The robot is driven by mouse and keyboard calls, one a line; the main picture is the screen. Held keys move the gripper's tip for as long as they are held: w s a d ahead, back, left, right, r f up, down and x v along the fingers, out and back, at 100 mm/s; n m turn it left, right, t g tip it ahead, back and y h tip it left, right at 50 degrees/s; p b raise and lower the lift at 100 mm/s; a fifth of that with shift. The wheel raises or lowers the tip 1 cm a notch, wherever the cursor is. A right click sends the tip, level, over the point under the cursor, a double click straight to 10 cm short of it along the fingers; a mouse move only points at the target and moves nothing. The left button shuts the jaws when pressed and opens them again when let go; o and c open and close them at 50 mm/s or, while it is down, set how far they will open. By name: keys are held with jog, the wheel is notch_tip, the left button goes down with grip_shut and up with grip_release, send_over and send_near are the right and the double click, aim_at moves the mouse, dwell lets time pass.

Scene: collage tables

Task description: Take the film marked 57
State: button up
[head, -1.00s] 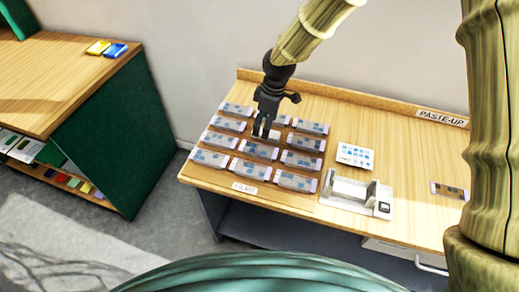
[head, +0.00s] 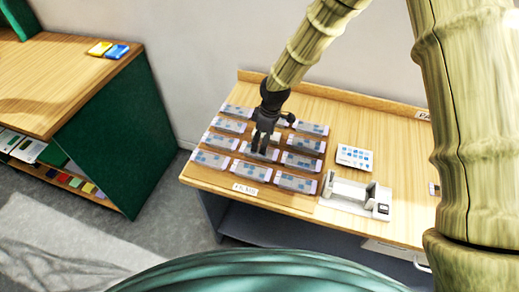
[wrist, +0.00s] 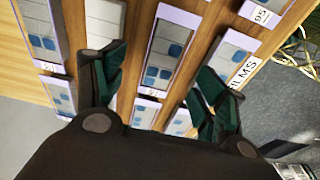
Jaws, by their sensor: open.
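Several films lie in rows on a wooden board (head: 285,199) on the table; each is a grey strip with blue squares in a pale lilac-edged sleeve. My gripper (head: 259,150) is low over the middle of the rows. In the wrist view my gripper (wrist: 160,68) is open, with its dark green fingers on either side of one film (wrist: 172,48). That film's small white tag (wrist: 152,92) seems to end in 7, but its first digit is too blurred to tell. Whether the fingers touch the film cannot be told. In the head view the gripper partly hides the films beneath it.
Neighbouring films stand close on both sides, one tagged 95 (wrist: 262,14). A FILMS label (head: 244,189) marks the board's front edge. A white card with blue squares (head: 355,157) and a grey-white device (head: 350,194) stand right of the board. A green-sided bench (head: 115,140) is at left.

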jog(key=shift+s+a+f+p, duration=0.1)
jog(key=shift+a+f+p, duration=0.2)
jog(key=shift+f, duration=0.35)
jog(key=shift+s+a+f+p, duration=0.1)
jog(key=shift+f+p, duration=0.25)
jog(key=shift+f, duration=0.25)
jog(key=shift+w+f, duration=0.1)
jog(key=shift+f, duration=0.6)
jog(key=shift+c, duration=0.2)
jog(key=c, duration=0.9)
